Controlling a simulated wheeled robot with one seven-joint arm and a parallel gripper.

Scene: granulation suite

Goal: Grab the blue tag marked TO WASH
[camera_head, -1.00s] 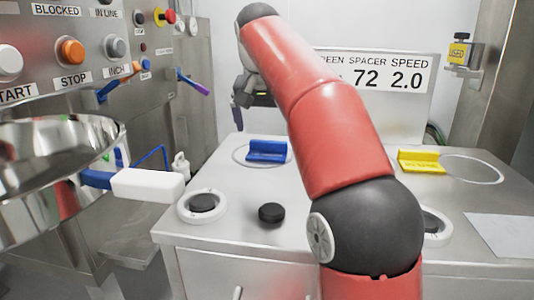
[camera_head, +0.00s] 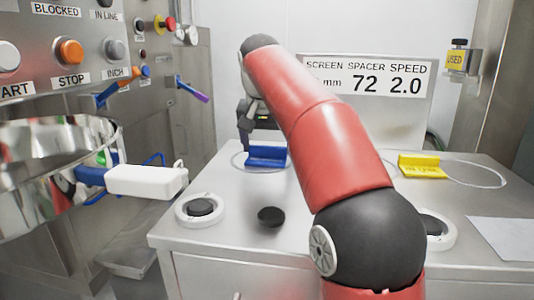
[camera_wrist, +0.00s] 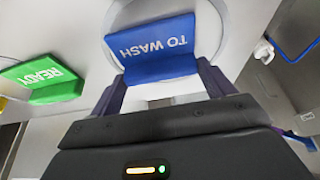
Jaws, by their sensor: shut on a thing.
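The blue tag (camera_wrist: 153,47) shows its TO WASH lettering upside down in the wrist view. It also shows in the head view (camera_head: 266,157), inside a ring outline on the steel counter. My gripper (camera_wrist: 160,80) is shut on the blue tag, with a dark finger at each side of its lower part. In the head view my gripper (camera_head: 266,145) is down at the tag, partly hidden by my red arm. I cannot tell whether the tag is touching the counter.
A green READY tag (camera_wrist: 43,79) lies left of the blue tag in the wrist view. A yellow tag (camera_head: 422,166) stands at the counter's right. A black puck (camera_head: 270,216) and a white-rimmed round holder (camera_head: 200,209) are at the front. A steel bowl (camera_head: 50,160) with a white handle is at left.

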